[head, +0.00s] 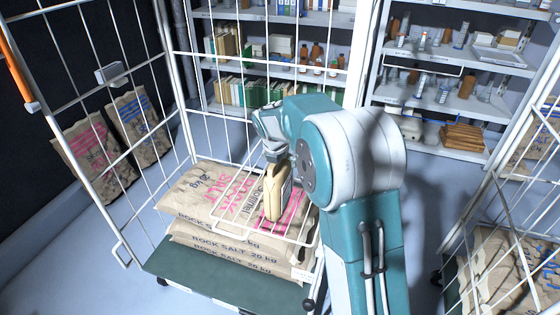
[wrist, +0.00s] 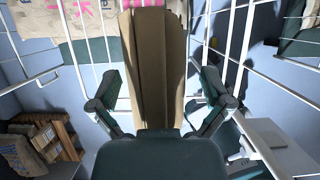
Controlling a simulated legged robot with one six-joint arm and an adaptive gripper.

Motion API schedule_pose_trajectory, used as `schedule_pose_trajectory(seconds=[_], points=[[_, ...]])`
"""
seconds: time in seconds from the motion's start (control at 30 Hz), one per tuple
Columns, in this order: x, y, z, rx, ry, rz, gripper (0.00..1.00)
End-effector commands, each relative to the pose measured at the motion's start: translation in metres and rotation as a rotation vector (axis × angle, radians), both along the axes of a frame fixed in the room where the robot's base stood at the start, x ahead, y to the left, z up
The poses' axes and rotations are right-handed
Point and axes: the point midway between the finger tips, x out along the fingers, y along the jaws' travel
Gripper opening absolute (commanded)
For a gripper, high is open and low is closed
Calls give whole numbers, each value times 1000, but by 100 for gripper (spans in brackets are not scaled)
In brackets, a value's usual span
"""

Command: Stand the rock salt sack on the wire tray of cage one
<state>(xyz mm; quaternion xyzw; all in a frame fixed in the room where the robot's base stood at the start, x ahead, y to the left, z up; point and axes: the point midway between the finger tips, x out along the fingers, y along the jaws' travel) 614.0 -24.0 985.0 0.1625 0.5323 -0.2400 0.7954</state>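In the wrist view the sack (wrist: 152,70) shows as a folded brown body between the two fingers of my gripper (wrist: 160,90). The fingers are spread, with a gap on each side of it. The sack's lower end is hidden in that view.
Large printed rock salt sacks (head: 225,248) lie stacked under the tray on the cage's green base (head: 180,272). White cage bars (head: 182,100) stand close to my arm. More sacks (head: 90,145) lean at the left. Another cage (head: 505,235) stands right; shelves (head: 440,100) line the back.

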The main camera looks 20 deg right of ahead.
Motion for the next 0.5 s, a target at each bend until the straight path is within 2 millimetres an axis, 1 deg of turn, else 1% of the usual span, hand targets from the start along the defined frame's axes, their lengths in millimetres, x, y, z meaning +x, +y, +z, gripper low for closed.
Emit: schedule_pose_trajectory(seconds=[0.27, 0.37, 0.5], points=[[0, 0, 2, 0, -1, 0, 100], [-3, 3, 12, 0, -2, 0, 100], [-11, 8, 37, 0, -5, 1, 100]])
